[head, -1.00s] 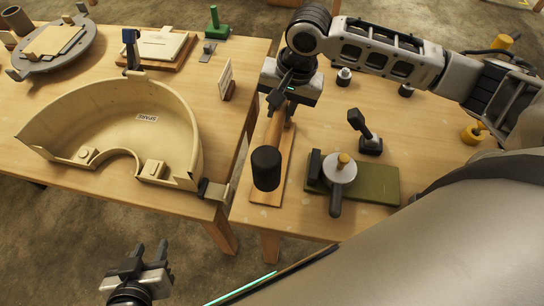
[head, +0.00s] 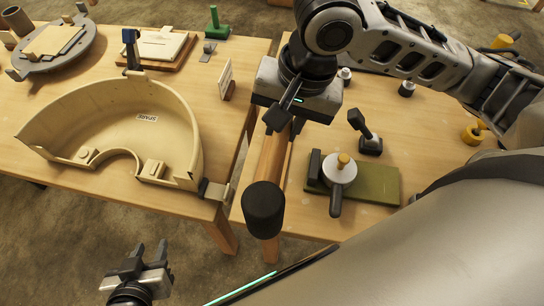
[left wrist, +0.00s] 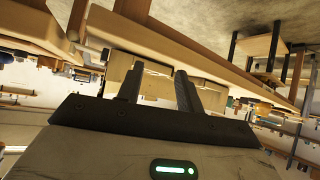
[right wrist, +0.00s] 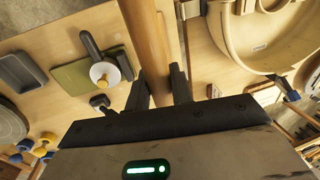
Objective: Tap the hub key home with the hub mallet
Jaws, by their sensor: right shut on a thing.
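My right gripper (head: 281,120) is shut on the wooden handle (head: 271,158) of the hub mallet, whose black cylindrical head (head: 264,210) hangs toward the front edge of the right table. The handle also runs up past the fingers in the right wrist view (right wrist: 148,40). No part clearly stands out as the hub key. A white round piece with a yellow knob and a dark handle (head: 337,172) sits on a green mat (head: 378,184), right of the mallet. My left gripper (head: 146,258) is open and empty, low in front of the left table.
A cream half-round tub (head: 120,110) fills the left table's front. A dark lever on a block (head: 368,140) stands behind the green mat. A small upright card (head: 226,80) stands near the left table's right edge. A gap separates the tables.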

